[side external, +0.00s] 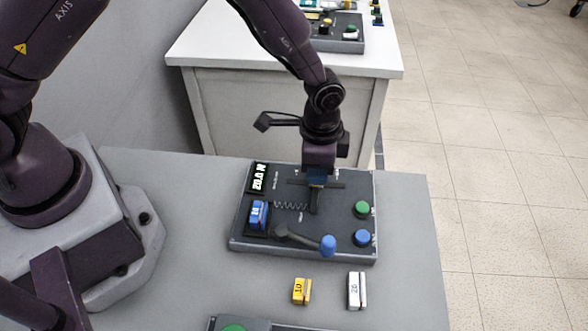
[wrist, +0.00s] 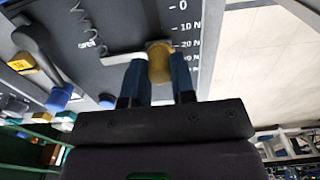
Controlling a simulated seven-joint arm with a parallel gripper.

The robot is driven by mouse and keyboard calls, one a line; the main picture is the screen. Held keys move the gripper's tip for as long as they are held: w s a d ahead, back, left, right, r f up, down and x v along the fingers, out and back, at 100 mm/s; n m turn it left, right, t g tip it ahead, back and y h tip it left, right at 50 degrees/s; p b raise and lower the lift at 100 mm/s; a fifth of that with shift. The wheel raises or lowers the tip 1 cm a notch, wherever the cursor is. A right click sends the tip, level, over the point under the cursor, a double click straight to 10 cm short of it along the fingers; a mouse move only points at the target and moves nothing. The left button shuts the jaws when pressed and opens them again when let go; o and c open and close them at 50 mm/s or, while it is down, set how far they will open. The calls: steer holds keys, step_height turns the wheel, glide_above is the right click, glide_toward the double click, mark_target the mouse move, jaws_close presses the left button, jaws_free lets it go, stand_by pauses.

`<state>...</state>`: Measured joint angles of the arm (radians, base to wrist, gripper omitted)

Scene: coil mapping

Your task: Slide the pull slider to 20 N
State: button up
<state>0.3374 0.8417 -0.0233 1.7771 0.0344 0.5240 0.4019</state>
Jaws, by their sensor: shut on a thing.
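The dark panel (side external: 335,220) lies on the grey table. Its pull slider has a yellow knob (wrist: 160,64) joined by a pale bar to a spring, which also shows in the side external view (side external: 290,206). In the wrist view the knob sits beside the 20 N mark of the printed scale (wrist: 188,42). My gripper (wrist: 157,84) is shut on the knob, one blue fingertip on each side. In the side external view my gripper (side external: 316,188) covers the knob. The display (side external: 260,177), upside down there, appears to read 20.0 N.
The panel also carries a blue block (side external: 258,214), a lever with a blue knob (side external: 328,244), a green button (side external: 362,209) and a blue button (side external: 362,237). A yellow block (side external: 300,291) and a white block (side external: 357,291) lie on the table before it.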

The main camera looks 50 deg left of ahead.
steer(key=shift+w, duration=0.1)
steer(key=o, duration=0.7)
steer(key=shift+r, duration=0.15)
steer(key=shift+r, duration=3.4)
